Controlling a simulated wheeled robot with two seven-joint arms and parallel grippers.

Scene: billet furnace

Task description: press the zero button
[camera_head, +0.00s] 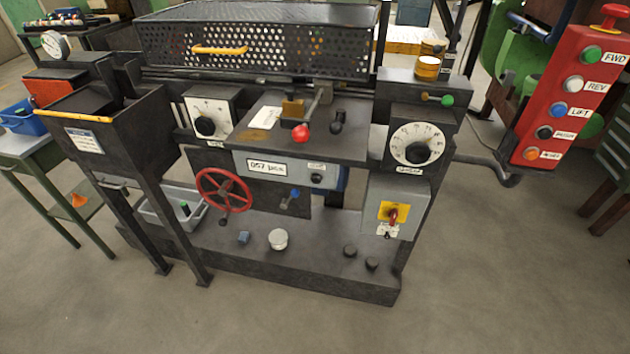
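A counter box (340,178) on the front of the machine carries a white label (270,167) that appears to read "057 pcs". A small dark round button (316,178) sits to the right of that label, under a tiny tag (316,166) too small to read. I cannot confirm that it is the zero button. Neither of my grippers is in view, and nothing covers the button.
A red-knobbed lever (301,133) stands above the counter, and a blue-tipped lever (291,196) sticks out below it. A red handwheel (223,190) is at left, and a switch box (397,210) at right. The floor in front is clear.

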